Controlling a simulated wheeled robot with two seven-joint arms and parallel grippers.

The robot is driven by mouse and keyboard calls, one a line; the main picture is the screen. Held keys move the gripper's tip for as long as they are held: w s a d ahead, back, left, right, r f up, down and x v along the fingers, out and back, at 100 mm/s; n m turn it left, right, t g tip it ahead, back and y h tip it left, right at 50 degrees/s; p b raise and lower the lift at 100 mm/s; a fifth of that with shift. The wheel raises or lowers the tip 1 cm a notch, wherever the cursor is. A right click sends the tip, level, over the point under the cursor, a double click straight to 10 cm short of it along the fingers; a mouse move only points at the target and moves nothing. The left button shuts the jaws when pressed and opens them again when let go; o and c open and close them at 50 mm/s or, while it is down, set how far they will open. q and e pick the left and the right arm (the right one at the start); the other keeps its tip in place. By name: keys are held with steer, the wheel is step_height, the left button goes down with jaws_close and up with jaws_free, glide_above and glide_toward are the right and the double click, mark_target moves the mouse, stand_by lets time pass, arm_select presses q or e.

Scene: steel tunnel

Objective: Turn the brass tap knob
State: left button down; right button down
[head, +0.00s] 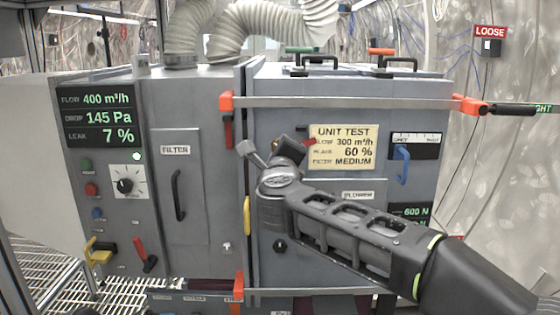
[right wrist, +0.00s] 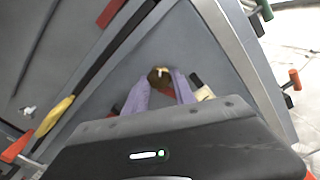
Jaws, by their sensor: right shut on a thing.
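The brass tap knob (right wrist: 158,77) shows between the two fingertips of my right gripper in the right wrist view. It is on the grey cabinet front. My right gripper (right wrist: 160,83) is shut on it, with a finger on each side. In the head view my right arm comes in from the lower right, and its gripper (head: 271,148) is at the cabinet front, left of the yellow unit test label (head: 343,147). The gripper and wrist hide most of the knob there. My left gripper is in neither view.
A red lever tip (head: 310,142) is close right of the gripper. An orange-ended bar (head: 340,103) crosses the cabinet above it. A blue handle (head: 402,164) is to the right. The filter door handle (head: 179,195) and the display panel (head: 97,117) are to the left.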

steer(key=shift+f+m+b, duration=0.15)
steer(key=shift+m+b, duration=1.2)
steer(key=shift+m, duration=0.75)
steer(key=shift+f+m+b, duration=0.1)
steer(key=shift+m+b, duration=1.25)
steer(key=shift+m, duration=0.75)
steer(key=shift+a, duration=0.1)
steer(key=c, duration=1)
jaws_free()
steer(key=shift+r, duration=0.1)
steer(key=shift+c, duration=0.2)
steer(key=s+b, duration=0.1)
steer(key=s, duration=0.6)
steer(key=shift+s, duration=0.4)
